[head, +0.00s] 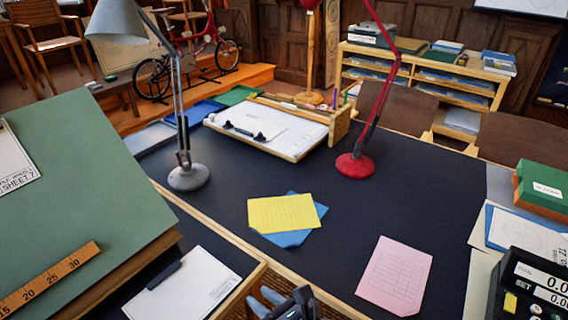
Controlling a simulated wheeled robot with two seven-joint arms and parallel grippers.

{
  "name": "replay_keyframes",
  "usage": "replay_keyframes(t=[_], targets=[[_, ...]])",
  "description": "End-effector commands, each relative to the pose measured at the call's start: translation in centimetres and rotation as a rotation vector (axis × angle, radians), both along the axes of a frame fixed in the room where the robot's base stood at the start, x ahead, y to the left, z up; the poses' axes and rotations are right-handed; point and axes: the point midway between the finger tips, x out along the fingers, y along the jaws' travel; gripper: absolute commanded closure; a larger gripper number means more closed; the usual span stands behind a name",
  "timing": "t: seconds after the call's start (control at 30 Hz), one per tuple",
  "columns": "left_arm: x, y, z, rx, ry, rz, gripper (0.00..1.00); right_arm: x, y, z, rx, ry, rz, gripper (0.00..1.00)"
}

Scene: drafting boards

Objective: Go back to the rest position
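My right gripper (264,300) shows at the bottom edge of the head view, its grey fingers over the front wooden edge of the dark desk. Only its top part is in the picture, and I cannot tell how far apart the fingers are. I see nothing clearly held in it. My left gripper is not in view. A yellow card (286,213) lies partly over a blue card (291,238) on the desk, beyond the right gripper. A pink card (396,275) lies flat to its right.
A green drafting board (95,175) with a wooden ruler (48,279) slopes at left. A grey lamp (188,178) and a red lamp (355,166) stand up from the desk (225,215). A digital scale (535,285) and green box (543,188) are at right. The middle desk is mostly clear.

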Motion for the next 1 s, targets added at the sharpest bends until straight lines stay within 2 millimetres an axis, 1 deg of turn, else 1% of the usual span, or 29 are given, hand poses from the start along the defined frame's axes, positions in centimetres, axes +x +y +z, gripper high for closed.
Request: replay_keyframes(t=[0.03,0.1,0.17,0.23,0.3,0.37,0.4,0.47,0.5,0.57,0.6,0.63,0.7,0.8,0.9,0.97,1.0], targets=[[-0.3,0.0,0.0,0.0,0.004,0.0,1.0,-0.3,0.7,0.5,0.063,0.062,-0.038,0.77],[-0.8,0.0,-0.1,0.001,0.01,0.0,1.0,-0.5,1.3,1.3,0.154,0.158,-0.102,0.77],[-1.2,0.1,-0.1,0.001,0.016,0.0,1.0,-0.6,1.7,2.0,0.247,0.254,-0.17,0.77],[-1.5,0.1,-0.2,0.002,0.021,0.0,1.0,-0.6,2.0,3.0,0.374,0.385,-0.27,0.77],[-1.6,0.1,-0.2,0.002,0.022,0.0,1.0,-0.6,1.8,3.9,0.531,0.547,-0.404,0.77],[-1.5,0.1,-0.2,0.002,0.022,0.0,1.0,-0.4,1.1,4.6,0.684,0.697,-0.547,0.77],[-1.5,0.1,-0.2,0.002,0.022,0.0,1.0,-0.2,0.3,4.9,0.789,0.795,-0.65,0.77],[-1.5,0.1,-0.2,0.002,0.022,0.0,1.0,0.0,-1.4,5.0,0.944,0.933,-0.816,0.77],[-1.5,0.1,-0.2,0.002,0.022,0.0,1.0,0.1,-2.7,4.8,1.049,1.018,-0.935,0.77],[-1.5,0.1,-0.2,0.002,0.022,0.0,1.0,0.0,-5.1,4.2,1.203,1.129,-1.125,0.77],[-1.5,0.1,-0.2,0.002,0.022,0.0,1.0,-0.2,-6.8,3.7,1.303,1.188,-1.251,0.77],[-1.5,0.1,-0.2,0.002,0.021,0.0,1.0,-0.4,-8.0,3.2,1.372,1.223,-1.343,0.77],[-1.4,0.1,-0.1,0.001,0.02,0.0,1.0,-1.1,-10.8,2.1,1.515,1.278,-1.544,0.77],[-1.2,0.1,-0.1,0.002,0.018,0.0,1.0,-2.6,-14.2,0.5,1.686,1.303,-1.795,0.77],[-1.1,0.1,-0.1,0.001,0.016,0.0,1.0,-4.3,-17.2,-0.9,1.828,1.282,-2.019,0.77],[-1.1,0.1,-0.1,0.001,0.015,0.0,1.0,-5.4,-18.9,-1.7,1.907,1.251,-2.147,0.77],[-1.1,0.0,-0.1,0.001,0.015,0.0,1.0,-6.2,-20.0,-2.2,-1.876,-1.175,2.137,0.77]])
